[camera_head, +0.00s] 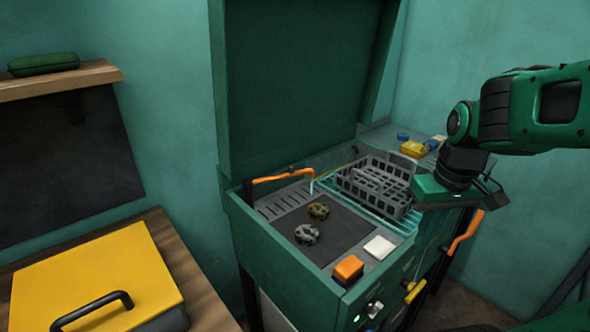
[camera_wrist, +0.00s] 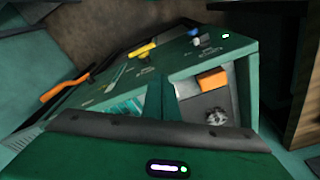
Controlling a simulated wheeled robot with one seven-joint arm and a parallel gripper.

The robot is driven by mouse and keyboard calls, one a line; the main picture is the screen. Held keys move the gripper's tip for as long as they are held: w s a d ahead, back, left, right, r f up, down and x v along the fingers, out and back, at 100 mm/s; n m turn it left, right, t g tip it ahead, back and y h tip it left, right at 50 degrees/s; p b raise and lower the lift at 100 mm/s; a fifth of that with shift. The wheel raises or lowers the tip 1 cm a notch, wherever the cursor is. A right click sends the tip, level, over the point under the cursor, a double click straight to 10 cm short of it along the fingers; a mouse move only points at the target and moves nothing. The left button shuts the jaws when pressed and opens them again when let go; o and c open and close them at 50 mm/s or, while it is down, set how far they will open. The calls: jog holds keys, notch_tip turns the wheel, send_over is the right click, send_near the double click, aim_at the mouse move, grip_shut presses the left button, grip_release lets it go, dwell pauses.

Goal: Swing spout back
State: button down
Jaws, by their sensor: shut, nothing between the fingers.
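The spout (camera_head: 283,178) is an orange bent pipe with a pale tip, at the back left of the green washer's basin. Its tip hangs down over the basin near the grey basket. It is not clear in the wrist view. My gripper (camera_head: 426,191) is above the right side of the washer, right of the basket and well apart from the spout. Its fingers are shut and empty; in the wrist view they show as a narrow green shape (camera_wrist: 161,98) over the washer.
The grey basket (camera_head: 376,185) stands in the basin. Two small round parts, one brown (camera_head: 318,210) and one grey (camera_head: 307,234), lie on a dark mat. An orange block (camera_head: 348,269) sits at the front edge. The raised lid (camera_head: 290,85) stands behind. An orange handle (camera_head: 465,235) juts out at right.

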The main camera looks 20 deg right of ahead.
aim_at(291, 165)
jog(key=w+a+r+n+t+y, duration=0.1)
jog(key=w+a+r+n+t, duration=0.1)
jog(key=w+a+n, duration=0.55)
jog(key=w+a+r+n+t+y, duration=0.15)
jog(key=w+n, duration=0.25)
jog(key=w, duration=0.6)
jog(key=w+a+r+n+t+y, duration=0.25)
jog(key=w+a+n, duration=0.25)
jog(key=w, duration=0.4)
jog(key=shift+g+h, duration=0.4)
jog(key=shift+h, duration=0.2)
jog(key=shift+w+a+f, duration=0.4)
jog(key=shift+w+f, duration=0.8)
jog(key=shift+w, duration=0.35)
jog(key=shift+w+a+f, duration=0.35)
jog(key=shift+w+f, duration=0.85)
jog(key=shift+w, duration=0.4)
jog(key=shift+w+a+f, duration=0.4)
jog(key=shift+w+f, duration=0.8)
jog(key=shift+w, duration=0.35)
jog(key=shift+w+n, duration=0.25)
jog(key=shift+n, duration=0.1)
jog(key=w+n, duration=0.1)
jog(key=w+n+g+y, duration=0.1)
jog(key=shift+w+d, duration=0.2)
jog(key=shift+w, duration=0.2)
jog(key=shift+w+a+n+g+y, duration=0.15)
jog(key=shift+w+n+g+y, duration=0.15)
jog(key=shift+w+n+y, duration=0.3)
